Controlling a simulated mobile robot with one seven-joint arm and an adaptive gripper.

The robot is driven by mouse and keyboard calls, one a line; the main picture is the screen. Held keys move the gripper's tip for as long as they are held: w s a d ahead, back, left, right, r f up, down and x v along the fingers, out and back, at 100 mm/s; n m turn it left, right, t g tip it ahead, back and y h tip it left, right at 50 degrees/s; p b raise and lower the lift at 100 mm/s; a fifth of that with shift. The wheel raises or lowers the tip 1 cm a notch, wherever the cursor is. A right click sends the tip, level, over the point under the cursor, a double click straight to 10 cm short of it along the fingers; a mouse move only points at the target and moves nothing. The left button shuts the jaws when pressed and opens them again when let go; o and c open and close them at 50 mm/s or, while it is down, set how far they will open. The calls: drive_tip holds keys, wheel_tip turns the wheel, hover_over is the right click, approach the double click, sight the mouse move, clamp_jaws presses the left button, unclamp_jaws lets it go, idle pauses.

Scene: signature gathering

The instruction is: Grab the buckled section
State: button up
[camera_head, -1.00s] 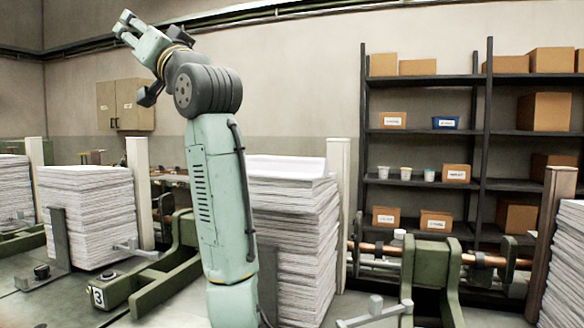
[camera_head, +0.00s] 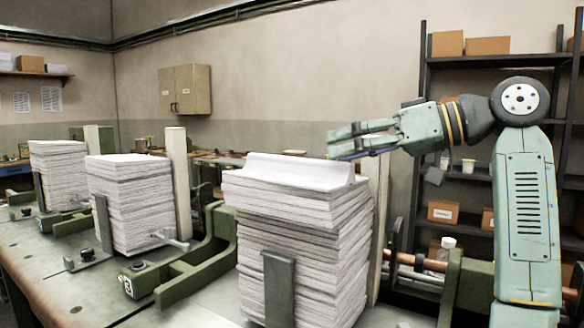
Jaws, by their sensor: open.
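The nearest tall paper stack (camera_head: 305,230) stands on the table in the middle. Its top sheets form the buckled section (camera_head: 295,170), a white raised ridge running left to right above the stack's back part. My gripper (camera_head: 334,144) comes in from the right with its fingers pointing left. It is open and empty, just above the right end of the ridge in the picture. I cannot tell whether the lower finger touches the paper or stands in front of or behind it.
Two more paper stacks (camera_head: 130,195) (camera_head: 62,172) stand to the left. A green upright plate (camera_head: 278,288) is at the near stack's front. White posts (camera_head: 178,165) stand behind the stacks. A dark shelf (camera_head: 497,61) with boxes is at the back right.

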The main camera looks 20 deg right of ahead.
sight(295, 168)
drive_tip(key=p+x, duration=0.1)
drive_tip(key=x, duration=0.7)
drive_tip(key=shift+r, duration=0.1)
clamp_jaws()
idle(0.5)
